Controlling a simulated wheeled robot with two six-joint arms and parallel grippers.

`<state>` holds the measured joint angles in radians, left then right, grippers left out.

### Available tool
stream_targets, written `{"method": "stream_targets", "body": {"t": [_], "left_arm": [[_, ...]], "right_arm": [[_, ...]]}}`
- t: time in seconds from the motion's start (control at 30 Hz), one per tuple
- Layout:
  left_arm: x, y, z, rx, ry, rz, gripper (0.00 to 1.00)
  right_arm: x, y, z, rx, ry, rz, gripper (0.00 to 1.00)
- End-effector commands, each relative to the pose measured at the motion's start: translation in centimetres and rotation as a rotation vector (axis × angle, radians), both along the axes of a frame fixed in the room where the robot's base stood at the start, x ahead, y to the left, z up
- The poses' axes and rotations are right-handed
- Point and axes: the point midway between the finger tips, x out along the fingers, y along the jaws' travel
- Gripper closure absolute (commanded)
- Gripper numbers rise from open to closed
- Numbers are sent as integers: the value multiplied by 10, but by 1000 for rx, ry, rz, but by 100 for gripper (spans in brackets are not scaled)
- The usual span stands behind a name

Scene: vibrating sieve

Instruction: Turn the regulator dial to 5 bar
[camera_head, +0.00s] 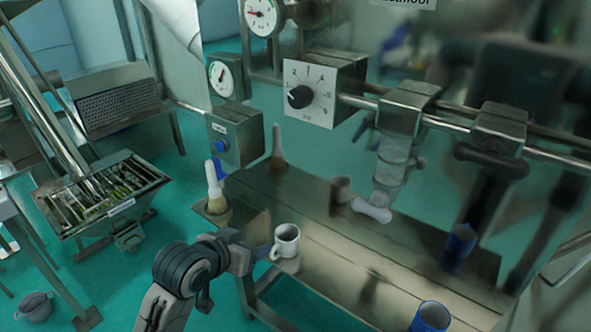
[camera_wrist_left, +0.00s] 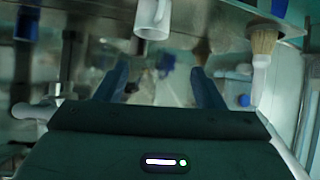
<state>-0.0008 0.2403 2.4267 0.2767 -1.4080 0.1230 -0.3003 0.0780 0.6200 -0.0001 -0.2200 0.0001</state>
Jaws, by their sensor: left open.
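The regulator dial (camera_head: 300,97) is a black knob on a white numbered plate (camera_head: 322,108), fixed to a metal box above the bench. Its light mark seems to point left; the small numerals are hard to read. My left gripper (camera_head: 256,254) is low at the bench's front edge, beside the white mug, well below and left of the dial. In the left wrist view its two fingers (camera_wrist_left: 160,88) are spread with nothing between them. The dial cannot be made out in that view. My right gripper is not in view.
A white mug (camera_head: 287,242), a brush (camera_head: 214,190) and a blue cup (camera_head: 431,317) stand on the metal bench (camera_head: 345,262). Round gauges (camera_head: 221,78) and a blue-button box (camera_head: 234,137) sit left of the dial.

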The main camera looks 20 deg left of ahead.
Motion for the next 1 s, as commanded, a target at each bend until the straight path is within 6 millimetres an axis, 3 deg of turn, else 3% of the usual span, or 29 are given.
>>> {"method": "stream_targets", "body": {"t": [0.03,0.2,0.3,0.4,0.5,0.6,0.77,1.0], "left_arm": [[17,-2,36,-16,-81,-16,37],[51,-10,137,-80,-303,-77,37],[61,-14,190,-111,-411,-112,37],[64,-17,230,-136,-491,-141,37],[64,-19,254,-150,-540,-159,37],[65,-20,265,-158,-560,-168,37],[74,-23,269,-164,-562,-170,37],[109,-36,270,-166,-559,-168,37]], "right_arm": [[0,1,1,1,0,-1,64],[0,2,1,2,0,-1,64],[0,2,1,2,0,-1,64],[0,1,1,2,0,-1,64],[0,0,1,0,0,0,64],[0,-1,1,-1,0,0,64],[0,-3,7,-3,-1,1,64],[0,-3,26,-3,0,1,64]]}}
